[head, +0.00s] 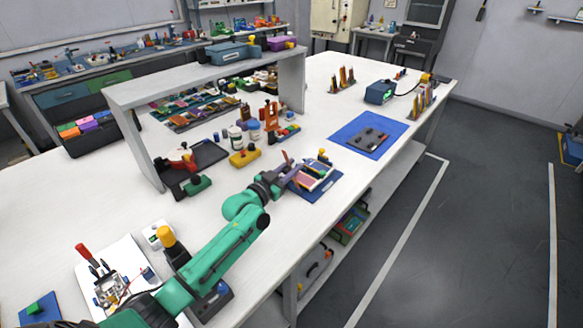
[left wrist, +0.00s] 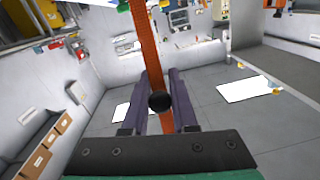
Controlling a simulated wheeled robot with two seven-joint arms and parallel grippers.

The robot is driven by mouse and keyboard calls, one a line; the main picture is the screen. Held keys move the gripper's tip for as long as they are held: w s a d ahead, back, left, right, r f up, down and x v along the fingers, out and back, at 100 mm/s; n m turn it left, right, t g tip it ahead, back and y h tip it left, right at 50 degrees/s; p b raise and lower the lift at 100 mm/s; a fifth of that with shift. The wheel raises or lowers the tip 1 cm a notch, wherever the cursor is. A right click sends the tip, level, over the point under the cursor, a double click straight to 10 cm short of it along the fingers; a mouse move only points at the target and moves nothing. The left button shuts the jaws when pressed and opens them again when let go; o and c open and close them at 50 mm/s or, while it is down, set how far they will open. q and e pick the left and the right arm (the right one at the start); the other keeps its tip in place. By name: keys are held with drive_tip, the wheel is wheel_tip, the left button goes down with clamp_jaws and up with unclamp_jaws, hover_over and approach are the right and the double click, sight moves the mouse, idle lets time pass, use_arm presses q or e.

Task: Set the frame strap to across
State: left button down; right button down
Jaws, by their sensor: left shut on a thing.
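The frame (head: 318,170) lies on a blue mat (head: 316,196) near the table's front edge, with flat coloured pieces in it. My left gripper (head: 291,170) is at the frame's left side. In the left wrist view, the left gripper's two purple fingers (left wrist: 162,74) are shut on a long orange-brown strap (left wrist: 148,40), which runs up between them. A round black knob (left wrist: 160,102) sits in front of the strap. In the head view the strap is a small reddish piece (head: 286,157) standing up beside the frame; its lower end is hidden. My right gripper is not in view.
A second blue mat (head: 347,140) with a dark grey plate (head: 370,136) lies to the right. A yellow block (head: 244,157), white jars and an orange stand (head: 271,120) are behind the gripper. A grey shelf (head: 125,93) bridges the table at left. White table is bare between.

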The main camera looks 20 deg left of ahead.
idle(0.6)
use_arm(q)
drive_tip(key=shift+w+r+p, duration=0.2)
drive_tip(key=shift+r+p, duration=0.15)
drive_tip(key=shift+p, duration=0.25)
drive_tip(key=w+g+p, duration=0.1)
drive_tip(key=p, duration=0.1)
drive_tip(key=w+d+g+p, duration=0.1)
drive_tip(key=p, duration=0.1)
drive_tip(key=shift+r+g+y, duration=0.3)
drive_tip(key=shift+r+y, duration=0.05)
drive_tip(key=shift+y, duration=0.05)
drive_tip(key=shift+w+d+f+g+y, duration=0.25)
drive_tip(key=shift+w+g, duration=0.45)
drive_tip(key=shift+w+d+f+g+y, duration=0.2)
drive_tip(key=shift+w+f+g+y, duration=0.1)
drive_tip(key=shift+w+g, duration=0.4)
drive_tip(key=shift+w+d+f+g+y, duration=0.25)
drive_tip(key=shift+w+g, duration=0.4)
drive_tip(key=shift+g, duration=0.05)
drive_tip(key=c, duration=0.7)
unclamp_jaws()
